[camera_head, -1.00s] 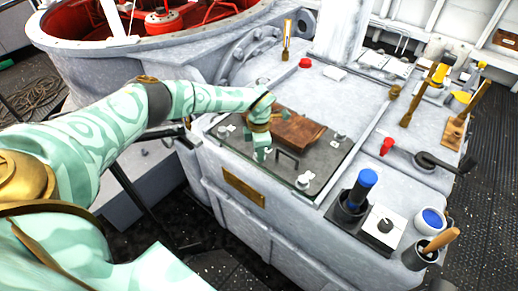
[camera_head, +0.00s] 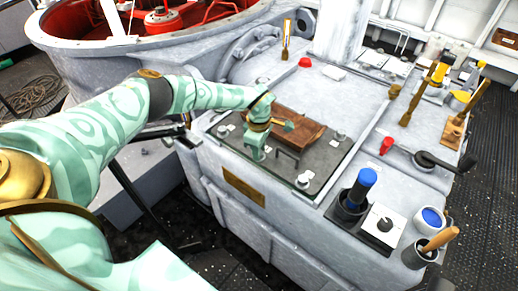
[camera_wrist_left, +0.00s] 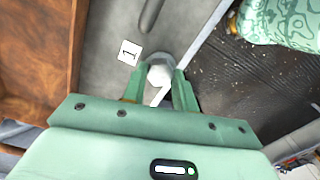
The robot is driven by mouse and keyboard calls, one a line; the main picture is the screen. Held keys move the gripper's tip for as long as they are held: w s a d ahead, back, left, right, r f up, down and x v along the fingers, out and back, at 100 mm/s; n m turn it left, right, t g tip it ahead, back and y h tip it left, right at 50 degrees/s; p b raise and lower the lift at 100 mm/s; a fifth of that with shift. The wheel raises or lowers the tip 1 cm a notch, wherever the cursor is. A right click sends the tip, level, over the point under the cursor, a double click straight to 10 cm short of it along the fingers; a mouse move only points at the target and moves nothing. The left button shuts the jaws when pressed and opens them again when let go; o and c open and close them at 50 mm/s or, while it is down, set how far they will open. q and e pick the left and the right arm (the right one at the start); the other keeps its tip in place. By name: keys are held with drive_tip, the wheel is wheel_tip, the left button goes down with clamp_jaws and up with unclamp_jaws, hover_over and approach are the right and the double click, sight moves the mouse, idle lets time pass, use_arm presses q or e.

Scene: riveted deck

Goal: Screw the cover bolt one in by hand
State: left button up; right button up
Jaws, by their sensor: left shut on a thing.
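The dark cover plate (camera_head: 325,165) lies on top of the grey housing, with a handle (camera_head: 287,157) near its front edge. My left gripper (camera_head: 258,154) points down at the plate's front-left edge. In the left wrist view its two fingers (camera_wrist_left: 160,92) are shut around a pale round bolt head (camera_wrist_left: 160,73), cover bolt one. A white tag marked 1 (camera_wrist_left: 129,52) lies beside it. The bolt's shank is hidden. Other pale bolts show at the front corner (camera_head: 303,181), the right corner (camera_head: 339,136) and the left corner (camera_head: 222,131). My right gripper is not in view.
A brown wooden tray (camera_head: 312,135) sits on the plate, close behind my gripper. Open housing top lies behind.

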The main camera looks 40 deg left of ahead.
use_arm(q)
drive_tip(key=shift+w+a+r, duration=0.1)
drive_tip(key=shift+w+r, duration=0.1)
drive_tip(key=shift+r, duration=0.05)
drive_tip(key=o, duration=0.8)
drive_tip(key=shift+o, duration=0.8)
drive_tip(key=shift+s+f, duration=0.1)
wheel_tip(320, 180, up, 16)
drive_tip(key=p, duration=0.5)
